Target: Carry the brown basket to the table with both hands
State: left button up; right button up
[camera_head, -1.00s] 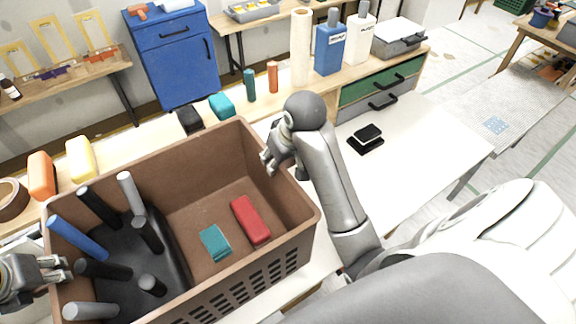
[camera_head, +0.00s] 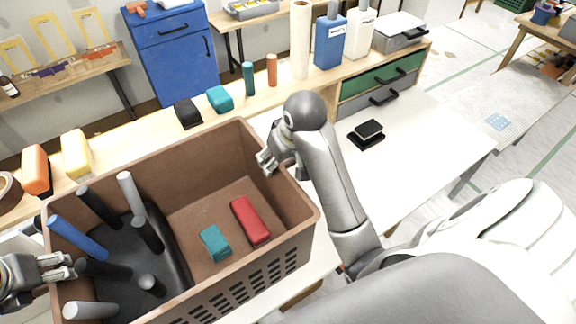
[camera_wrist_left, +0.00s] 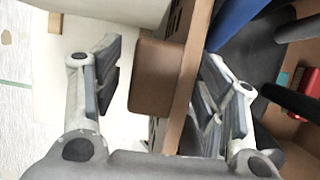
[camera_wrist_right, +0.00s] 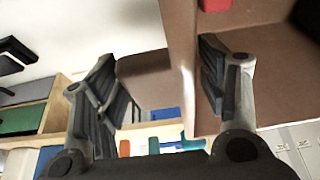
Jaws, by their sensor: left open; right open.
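The brown basket (camera_head: 285,170) fills the lower left of the head view. It holds a black container with several rods (camera_head: 165,235), a red block (camera_head: 250,220) and a teal block (camera_head: 215,243). My left gripper (camera_head: 68,268) is at its left end. In the left wrist view its spread fingers (camera_wrist_left: 160,90) stand either side of the basket wall (camera_wrist_left: 188,75). My right gripper (camera_head: 267,160) is at the right end. In the right wrist view its spread fingers (camera_wrist_right: 162,88) stand either side of the wall (camera_wrist_right: 182,60). The white table (camera_head: 435,145) lies behind and right of the basket; the basket's underside is hidden.
A black pad (camera_head: 367,134) lies on the white table, with bare surface around it. A wooden bench behind holds an orange block (camera_head: 36,168), a yellow block (camera_head: 77,152), bottles (camera_head: 330,45) and a green drawer unit (camera_head: 380,80). A blue cabinet (camera_head: 170,60) stands farther back.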

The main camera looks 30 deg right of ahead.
jog(key=shift+r, duration=0.95)
jog(key=shift+s+r, duration=0.25)
jog(key=shift+s, duration=0.2)
jog(key=v, duration=0.4)
jog(key=shift+r, duration=0.1)
pick_arm(q)
jog(key=v, duration=1.2)
pick_arm(e)
jog(key=shift+s+r, duration=0.2)
jog(key=shift+r, duration=0.15)
pick_arm(q)
jog(key=shift+w, duration=0.1)
pick_arm(e)
jog(key=shift+s+a+f, duration=0.1)
